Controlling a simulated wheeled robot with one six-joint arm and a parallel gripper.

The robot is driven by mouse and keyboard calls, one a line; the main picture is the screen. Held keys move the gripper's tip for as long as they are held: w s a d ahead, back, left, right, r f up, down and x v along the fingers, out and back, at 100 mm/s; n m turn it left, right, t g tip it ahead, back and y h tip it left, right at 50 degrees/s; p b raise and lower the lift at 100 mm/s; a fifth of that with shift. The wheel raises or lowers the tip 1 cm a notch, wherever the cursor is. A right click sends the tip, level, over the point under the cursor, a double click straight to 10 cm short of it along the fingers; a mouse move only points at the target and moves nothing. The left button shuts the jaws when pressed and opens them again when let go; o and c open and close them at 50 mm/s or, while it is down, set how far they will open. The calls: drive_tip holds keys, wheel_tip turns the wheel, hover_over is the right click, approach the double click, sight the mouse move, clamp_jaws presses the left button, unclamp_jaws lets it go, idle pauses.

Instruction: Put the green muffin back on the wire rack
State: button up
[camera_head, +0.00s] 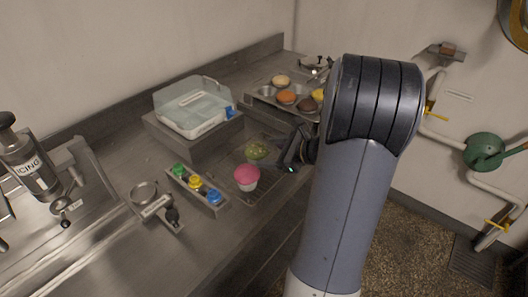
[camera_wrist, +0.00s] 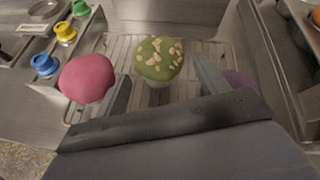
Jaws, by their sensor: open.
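The green muffin (camera_wrist: 158,58), topped with pale flakes, appears upright over the wire rack (camera_wrist: 121,50) in the wrist view. My open gripper (camera_wrist: 160,80) has a finger on either side of its near part, with gaps visible; contact with the rack is hard to judge. A pink muffin (camera_wrist: 86,79) is beside the left finger. A purple muffin (camera_wrist: 238,80) is partly hidden behind the right finger.
A strip with green, yellow and blue knobs (camera_head: 195,182) lies left of the rack. A clear-lidded box (camera_head: 193,105) stands behind it on a raised block. A muffin tin (camera_head: 265,92) with several muffins is at the back right, partly hidden by my arm.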

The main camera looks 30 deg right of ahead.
sight(264, 151)
drive_tip(key=v, duration=0.8)
drive_tip(key=shift+s+d, duration=0.15)
drive_tip(key=shift+s, duration=0.15)
drive_tip(key=shift+r, duration=0.1)
drive_tip(key=x, duration=1.2)
drive_tip(key=shift+w+r, duration=0.1)
drive_tip(key=shift+w, duration=0.05)
drive_tip(key=shift+r, duration=1.5)
